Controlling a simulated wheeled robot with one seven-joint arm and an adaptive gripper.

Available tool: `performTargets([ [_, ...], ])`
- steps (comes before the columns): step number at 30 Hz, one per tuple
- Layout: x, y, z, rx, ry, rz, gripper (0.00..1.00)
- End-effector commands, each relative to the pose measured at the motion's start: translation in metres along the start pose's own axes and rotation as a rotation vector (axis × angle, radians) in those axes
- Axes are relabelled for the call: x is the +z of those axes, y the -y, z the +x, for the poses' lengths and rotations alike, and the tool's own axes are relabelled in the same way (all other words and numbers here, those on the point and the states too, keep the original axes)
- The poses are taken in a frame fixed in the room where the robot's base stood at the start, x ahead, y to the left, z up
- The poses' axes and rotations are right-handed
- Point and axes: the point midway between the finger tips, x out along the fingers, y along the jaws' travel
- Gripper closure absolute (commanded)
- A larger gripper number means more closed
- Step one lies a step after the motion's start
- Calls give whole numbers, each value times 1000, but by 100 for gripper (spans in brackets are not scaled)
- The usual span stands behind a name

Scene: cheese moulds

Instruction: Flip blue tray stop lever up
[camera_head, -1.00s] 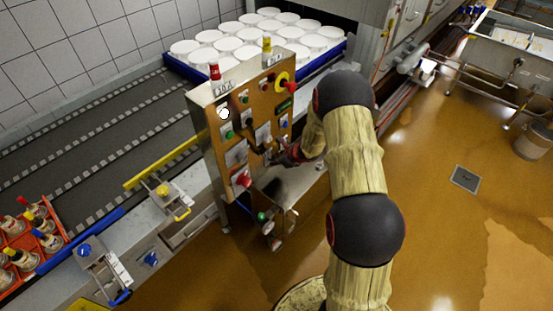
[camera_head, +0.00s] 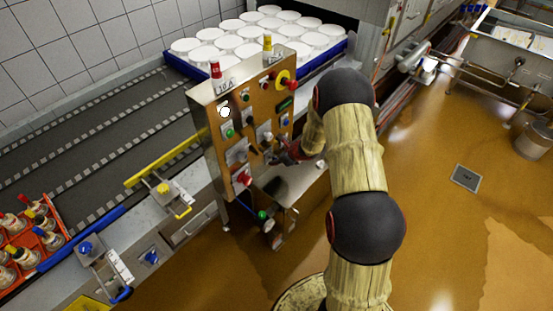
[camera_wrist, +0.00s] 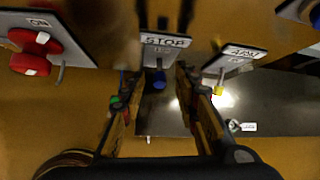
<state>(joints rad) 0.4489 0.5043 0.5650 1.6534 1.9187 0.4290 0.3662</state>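In the wrist view, a plate marked STOP (camera_wrist: 165,41) carries a short lever with a blue tip (camera_wrist: 159,80). The lever points down in that picture. My gripper (camera_wrist: 160,70) is open, with one finger on each side of the blue-tipped lever. Gaps show on both sides of the tip, and nothing is held. In the head view, my gripper (camera_head: 277,153) is at the front of the control panel (camera_head: 208,110), low on its right side. The blue lever is too small to tell apart there.
White moulds (camera_head: 230,42) stand behind the panel. An orange crate of bottles (camera_head: 62,229) is at lower left.

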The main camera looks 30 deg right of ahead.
Motion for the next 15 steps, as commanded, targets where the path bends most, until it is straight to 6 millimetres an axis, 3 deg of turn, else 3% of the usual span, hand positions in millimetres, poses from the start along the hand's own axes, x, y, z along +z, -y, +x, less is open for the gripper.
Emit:
performTargets([
  [8,1,1,-19,-2,1,1,69],
  [15,1,1,-66,-3,1,0,69],
])
